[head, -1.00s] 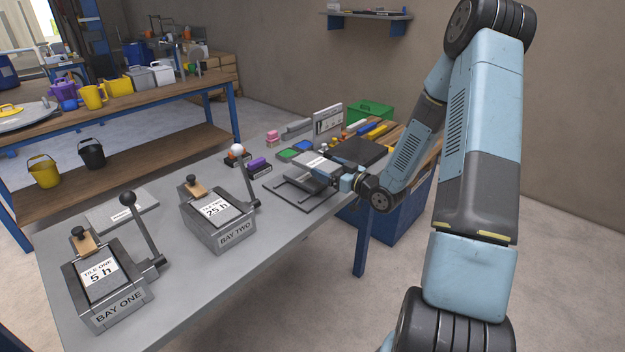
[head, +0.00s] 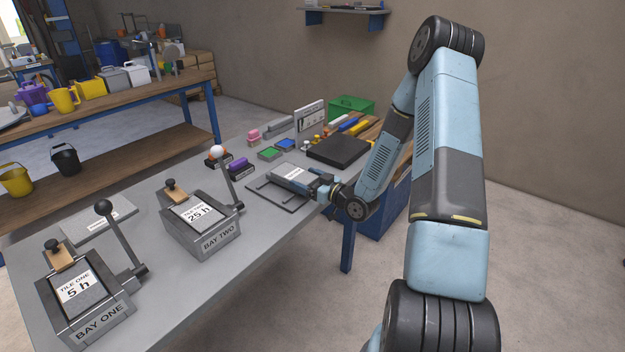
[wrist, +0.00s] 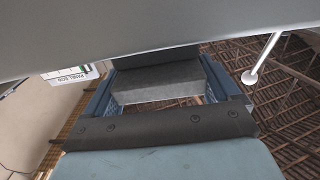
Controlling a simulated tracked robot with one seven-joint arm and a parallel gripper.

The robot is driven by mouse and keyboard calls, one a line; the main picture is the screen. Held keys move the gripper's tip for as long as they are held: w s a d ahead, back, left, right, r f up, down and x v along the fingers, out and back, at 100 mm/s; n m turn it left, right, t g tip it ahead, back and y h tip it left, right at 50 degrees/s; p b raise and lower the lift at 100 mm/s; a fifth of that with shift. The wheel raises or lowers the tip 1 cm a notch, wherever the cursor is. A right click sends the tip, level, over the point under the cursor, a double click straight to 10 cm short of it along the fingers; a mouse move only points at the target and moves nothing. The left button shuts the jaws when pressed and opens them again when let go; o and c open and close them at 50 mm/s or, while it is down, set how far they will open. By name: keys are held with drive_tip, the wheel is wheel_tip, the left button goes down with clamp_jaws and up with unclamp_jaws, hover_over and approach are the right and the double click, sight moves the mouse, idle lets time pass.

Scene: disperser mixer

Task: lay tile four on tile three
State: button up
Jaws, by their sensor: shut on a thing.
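My gripper (head: 312,183) is shut on a flat grey tile (head: 291,172) with a white label on top, too small to read. The tile is roughly level, just above or on a dark flat frame (head: 263,194) on the bench; I cannot tell if they touch. I cannot make out another tile under it. In the wrist view, my gripper (wrist: 160,85) has its two blue fingers on either side of a grey piece. Tile one (head: 78,288) sits in bay one, marked 5 h. Another labelled tile (head: 193,213) sits in bay two, marked 25 h.
Bay one (head: 98,318) and bay two (head: 222,240) have upright levers to the left of the frame.

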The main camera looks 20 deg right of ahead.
drive_tip(key=o, duration=1.2)
drive_tip(key=shift+d, duration=0.15)
